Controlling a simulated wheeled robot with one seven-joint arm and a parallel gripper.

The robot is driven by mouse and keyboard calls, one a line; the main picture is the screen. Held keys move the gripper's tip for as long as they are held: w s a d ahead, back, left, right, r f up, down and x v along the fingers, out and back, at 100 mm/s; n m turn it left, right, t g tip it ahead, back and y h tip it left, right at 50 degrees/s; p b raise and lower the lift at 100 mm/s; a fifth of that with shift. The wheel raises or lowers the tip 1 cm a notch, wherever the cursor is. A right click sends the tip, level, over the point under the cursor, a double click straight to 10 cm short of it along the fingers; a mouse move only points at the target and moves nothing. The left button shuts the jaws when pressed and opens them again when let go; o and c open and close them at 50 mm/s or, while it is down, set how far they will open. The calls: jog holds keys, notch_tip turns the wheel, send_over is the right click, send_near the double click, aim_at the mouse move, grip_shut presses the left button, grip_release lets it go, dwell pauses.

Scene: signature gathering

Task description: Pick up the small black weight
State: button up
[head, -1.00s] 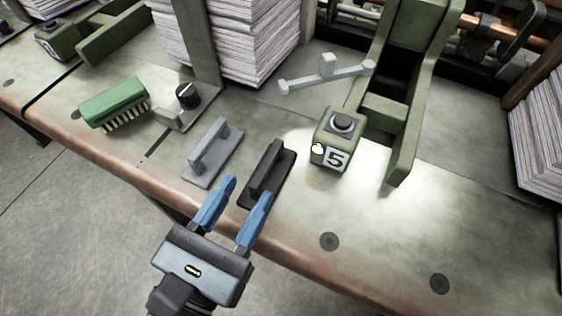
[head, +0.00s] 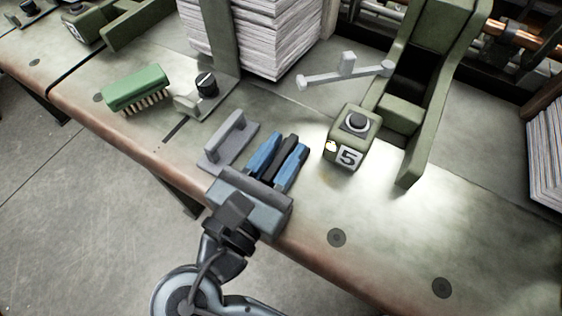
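The small black weight (head: 281,160) is on the bench near its front edge. Mostly its dark handle shows, and my gripper hides much of its base. My gripper (head: 287,145) has its two blue fingers along both sides of this handle, and they look closed against it. I cannot see whether the weight is off the bench surface. A similar grey weight (head: 229,143) with a raised handle lies just to the left, close to my left finger.
A green box marked 5 with a black button (head: 348,140) stands just right of my gripper. A green brush (head: 136,88) and a black knob (head: 206,86) are to the left. Paper stacks (head: 271,40) stand behind. The bench's right front is clear.

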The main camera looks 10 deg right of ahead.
grip_shut()
jog(key=shift+r, duration=0.15)
dwell(0.4)
